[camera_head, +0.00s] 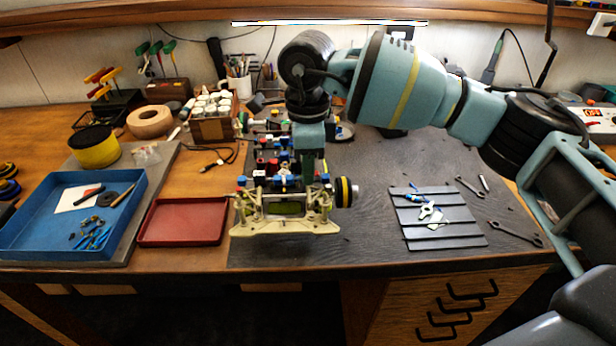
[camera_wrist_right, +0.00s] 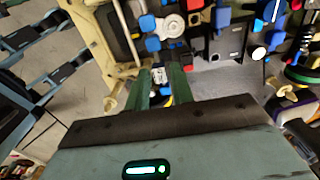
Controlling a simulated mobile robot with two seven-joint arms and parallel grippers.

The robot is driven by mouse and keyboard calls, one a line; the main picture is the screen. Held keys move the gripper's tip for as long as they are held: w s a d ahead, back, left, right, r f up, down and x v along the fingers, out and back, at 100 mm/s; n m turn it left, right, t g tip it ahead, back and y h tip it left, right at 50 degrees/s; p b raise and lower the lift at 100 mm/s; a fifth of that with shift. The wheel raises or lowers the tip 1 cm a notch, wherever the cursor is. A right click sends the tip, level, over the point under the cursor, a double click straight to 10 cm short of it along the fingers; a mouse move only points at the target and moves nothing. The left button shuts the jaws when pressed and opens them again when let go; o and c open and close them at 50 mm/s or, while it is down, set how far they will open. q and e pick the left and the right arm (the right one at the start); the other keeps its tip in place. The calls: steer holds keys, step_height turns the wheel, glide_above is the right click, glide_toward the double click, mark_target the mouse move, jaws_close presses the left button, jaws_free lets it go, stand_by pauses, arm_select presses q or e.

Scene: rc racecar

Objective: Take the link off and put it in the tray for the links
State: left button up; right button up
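The racecar chassis (camera_head: 285,212) stands on the dark mat, with a cream front end and several blue and red parts on top. My right gripper (camera_head: 310,172) points down over the chassis from behind. In the right wrist view its two green fingers (camera_wrist_right: 160,82) stand a narrow gap apart among the chassis parts. A small pale piece (camera_wrist_right: 158,77) shows between the fingertips; I cannot tell whether they touch it or whether it is the link. A shallow red tray (camera_head: 184,222) lies empty left of the chassis. My left gripper is out of view.
A blue tray (camera_head: 32,231) at the left holds small blue parts and tools. A dark grooved tray (camera_head: 447,241) at the right holds small blue and white parts. Wrenches (camera_head: 515,233) lie beside it. Racks and cups stand along the back. The mat between chassis and grooved tray is clear.

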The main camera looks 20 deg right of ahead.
steer(key=shift+c, duration=0.2)
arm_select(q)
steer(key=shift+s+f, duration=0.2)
arm_select(e)
jaws_close()
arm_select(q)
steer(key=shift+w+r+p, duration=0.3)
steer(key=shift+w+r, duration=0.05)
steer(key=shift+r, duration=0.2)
arm_select(e)
steer(key=shift+r, duration=0.5)
